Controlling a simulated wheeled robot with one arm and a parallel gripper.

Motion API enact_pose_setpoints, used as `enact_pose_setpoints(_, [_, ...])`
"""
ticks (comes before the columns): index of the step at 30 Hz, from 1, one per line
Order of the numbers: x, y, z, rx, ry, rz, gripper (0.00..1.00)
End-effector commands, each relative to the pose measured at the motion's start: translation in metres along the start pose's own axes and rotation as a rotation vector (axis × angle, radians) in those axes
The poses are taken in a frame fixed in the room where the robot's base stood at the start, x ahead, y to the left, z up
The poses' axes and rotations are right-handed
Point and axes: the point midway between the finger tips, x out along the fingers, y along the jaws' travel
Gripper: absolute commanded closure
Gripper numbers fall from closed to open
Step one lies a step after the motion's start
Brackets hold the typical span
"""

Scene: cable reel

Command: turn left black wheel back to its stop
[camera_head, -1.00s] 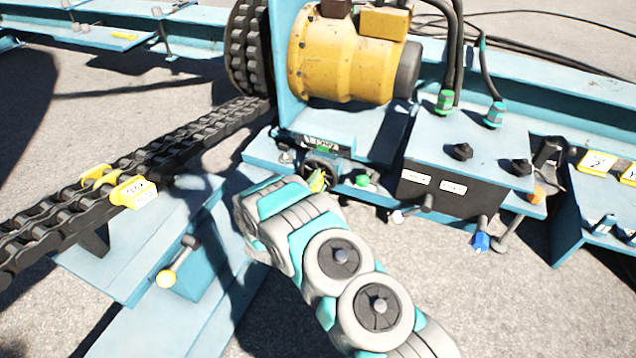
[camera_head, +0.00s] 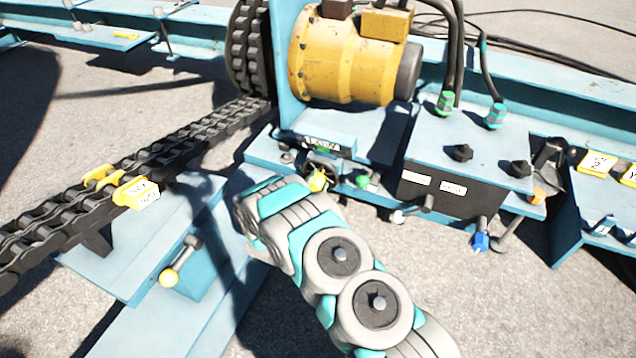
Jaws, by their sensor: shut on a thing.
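The left black wheel (camera_head: 325,158) is a small dark handwheel on the front of the blue frame, under the yellow motor. Only part of its rim shows. My gripper (camera_head: 318,180) is at the wheel, with its yellow fingertips against the lower part of the rim. It is shut on the wheel. My wrist hides some of the area below and left of it. A small white label plate with a green mark (camera_head: 323,144) sits just above the wheel.
A green-capped knob (camera_head: 362,181) is close to the right of my gripper. A black-fronted box (camera_head: 450,190) with black knobs on top and levers below stands further right. A heavy chain (camera_head: 150,165) with a yellow tag runs at the left. The yellow motor (camera_head: 345,60) is behind.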

Motion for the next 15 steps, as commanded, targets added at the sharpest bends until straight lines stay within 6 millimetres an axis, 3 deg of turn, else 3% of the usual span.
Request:
enact_pose_setpoints(4, [-0.0008,0.0018,-0.0033,0.002,0.008,0.005,1.00])
enact_pose_setpoints(5, [-0.0008,0.0019,-0.0033,0.002,0.008,0.005,0.36])
enact_pose_setpoints(12, [-0.0005,0.0008,-0.0018,0.001,0.004,0.002,0.10])
enact_pose_setpoints(15, [-0.0004,0.0006,-0.0014,0.001,0.003,0.002,0.10])
